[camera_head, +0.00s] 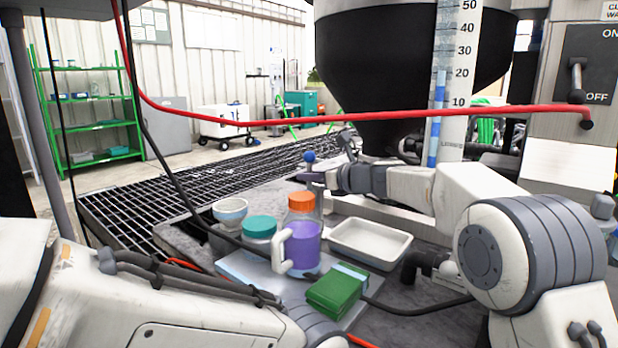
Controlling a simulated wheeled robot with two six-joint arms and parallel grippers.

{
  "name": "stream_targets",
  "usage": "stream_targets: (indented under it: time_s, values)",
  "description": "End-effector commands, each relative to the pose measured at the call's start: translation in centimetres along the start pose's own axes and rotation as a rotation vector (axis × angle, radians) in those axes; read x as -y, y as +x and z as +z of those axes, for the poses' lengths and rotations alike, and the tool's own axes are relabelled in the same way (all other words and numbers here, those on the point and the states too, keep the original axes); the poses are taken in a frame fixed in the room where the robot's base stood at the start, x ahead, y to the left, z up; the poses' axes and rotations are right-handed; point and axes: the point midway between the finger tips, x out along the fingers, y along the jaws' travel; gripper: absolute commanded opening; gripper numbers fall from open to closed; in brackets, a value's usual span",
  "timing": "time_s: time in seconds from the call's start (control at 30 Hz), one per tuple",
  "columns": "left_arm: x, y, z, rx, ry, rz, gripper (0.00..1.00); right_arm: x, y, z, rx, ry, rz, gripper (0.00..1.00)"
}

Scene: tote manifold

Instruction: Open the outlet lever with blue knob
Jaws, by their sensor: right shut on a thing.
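The outlet lever shows as a small blue knob (309,157) on a short stem, near the middle of the view, just behind the jars. My right gripper (313,178) reaches in from the right and is shut on the lever just below the blue knob. The fingers hide most of the lever, and its lower end and the outlet cannot be made out. My left arm crosses the bottom left of the view, and its gripper is out of the picture.
A white tray (370,242) and green box (337,289) lie nearby. A red hose (350,117) crosses above.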

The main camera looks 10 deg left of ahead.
Motion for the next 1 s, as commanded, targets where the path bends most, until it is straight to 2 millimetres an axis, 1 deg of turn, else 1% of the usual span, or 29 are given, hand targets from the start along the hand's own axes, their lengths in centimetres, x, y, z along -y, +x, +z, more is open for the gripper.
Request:
stream_targets:
  time_s: [0.03,0.1,0.4,0.53,0.67,0.8,0.9,1.0]
  values:
    - [0.0,0.0,0.0,0.0,0.0,0.0,0.5,0.3,-0.1,0.1,0.002,0.001,-0.007,0.26]
    - [0.0,0.0,0.0,0.0,0.0,0.0,0.5,0.3,-0.1,0.1,0.002,0.001,-0.007,0.48]
    - [0.0,0.0,0.0,0.0,0.0,0.0,0.5,0.1,-0.1,0.1,0.0,0.0,-0.002,0.48]
    - [0.0,0.0,0.0,0.0,0.0,0.0,0.5,0.1,-0.9,0.1,0.0,0.0,-0.004,0.48]
    - [0.0,0.1,0.0,0.0,0.0,0.0,0.5,0.1,-3.0,0.1,0.001,0.0,-0.004,0.48]
    - [0.0,-0.1,0.0,0.0,0.0,0.0,0.5,0.2,-6.0,0.2,0.001,0.001,-0.005,0.48]
    - [0.0,-0.4,0.0,0.0,0.0,0.0,0.5,0.2,-7.8,0.2,0.0,0.001,-0.006,0.48]
    - [0.0,-0.6,0.0,0.0,0.0,0.0,0.5,0.2,-9.3,0.2,0.001,0.0,-0.006,0.48]
